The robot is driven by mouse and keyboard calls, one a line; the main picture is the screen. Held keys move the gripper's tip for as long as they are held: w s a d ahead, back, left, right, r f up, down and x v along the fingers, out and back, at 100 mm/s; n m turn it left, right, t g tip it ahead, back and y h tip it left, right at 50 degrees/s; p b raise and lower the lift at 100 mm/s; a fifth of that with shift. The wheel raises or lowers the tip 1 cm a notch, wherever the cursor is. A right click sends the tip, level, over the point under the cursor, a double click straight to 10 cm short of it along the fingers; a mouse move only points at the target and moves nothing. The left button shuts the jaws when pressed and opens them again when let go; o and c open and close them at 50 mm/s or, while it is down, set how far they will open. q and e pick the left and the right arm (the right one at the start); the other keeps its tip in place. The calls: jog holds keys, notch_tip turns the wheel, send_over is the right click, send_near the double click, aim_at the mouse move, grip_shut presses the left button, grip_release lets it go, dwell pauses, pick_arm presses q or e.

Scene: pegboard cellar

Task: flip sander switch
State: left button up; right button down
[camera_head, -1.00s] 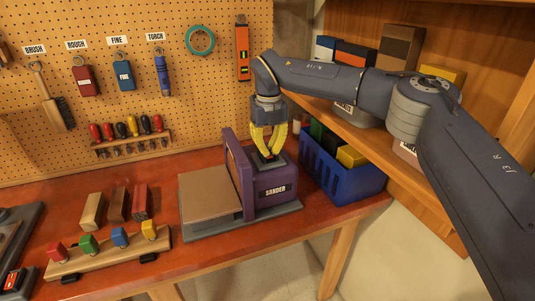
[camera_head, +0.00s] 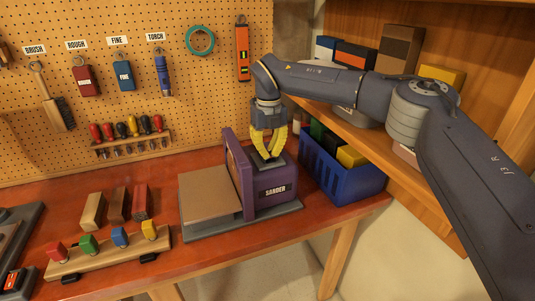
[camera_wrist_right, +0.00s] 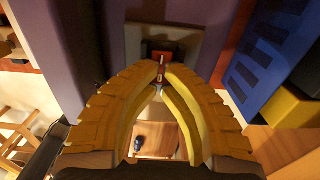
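The sander (camera_head: 272,192) is a purple machine labelled SANDER, with a tan disc guard side and a flat tan table (camera_head: 208,190) on a grey base. On its top is a grey plate with a dark switch, which shows red in the right wrist view (camera_wrist_right: 160,48). My right gripper (camera_head: 269,157) points down just over this top plate. Its yellow fingers meet at the tips, and they also show in the right wrist view (camera_wrist_right: 158,82), close to the switch. Whether they touch it cannot be told. In the head view the fingers hide most of the switch. My left gripper is out of view.
A blue bin (camera_head: 342,182) stands close on the sander's right, under a wooden shelf (camera_head: 375,135). Left of the sander are wooden blocks (camera_head: 118,205) and a rack with coloured blocks (camera_head: 110,255). A pegboard (camera_head: 120,80) with hung tools stands behind.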

jog(key=shift+r, duration=3.4)
